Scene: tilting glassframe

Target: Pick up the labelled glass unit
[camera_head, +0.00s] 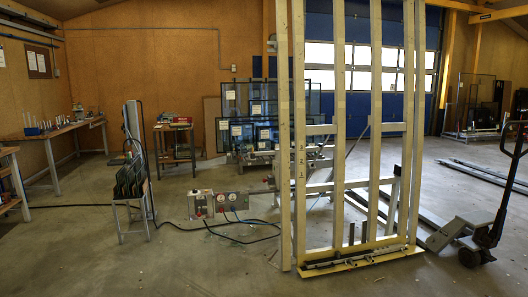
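Several glass units with white paper labels (245,92) stand upright behind the wooden frame, left of centre in the head view. They overlap, and I cannot tell which one the task means. The tall pale wooden frame (340,130) stands in front of them and hides what lies to their right. Small dark numbers mark one of its posts. Neither of my grippers shows in this view, and nothing is seen in their hold.
A grey control box (203,205) with cables on the floor stands left of the frame. A small rack (133,190) holds dark panels. A pallet truck (478,232) stands at right. Workbenches (58,130) line the left wall. The floor at front left is clear.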

